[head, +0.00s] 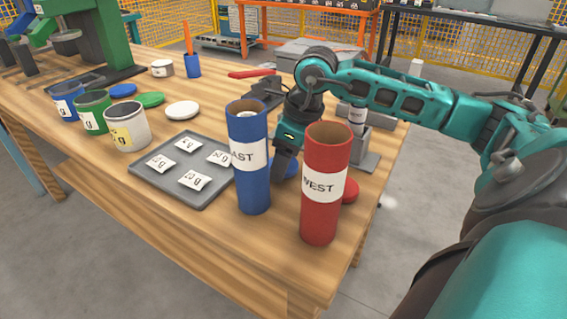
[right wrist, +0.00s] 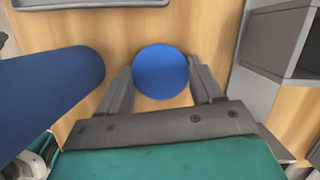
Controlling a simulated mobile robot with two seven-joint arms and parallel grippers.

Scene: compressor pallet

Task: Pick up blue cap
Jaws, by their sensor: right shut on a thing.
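The blue cap (right wrist: 160,72) is a round blue disc between the two fingers of my right gripper (right wrist: 160,88) in the right wrist view. In the head view the blue cap (head: 291,168) shows only in part, behind the blue tube and the gripper. My right gripper (head: 281,165) points down at the table, shut on the cap. I cannot tell whether the cap is touching the table. My left gripper is not in view.
A blue tube (head: 250,190) marked "AST" and a red tube (head: 321,210) marked "WEST" stand close in front of the gripper. A red cap (head: 350,190) lies behind the red tube. A grey tray (head: 205,200) with labelled packets, several cans and flat lids are to the left.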

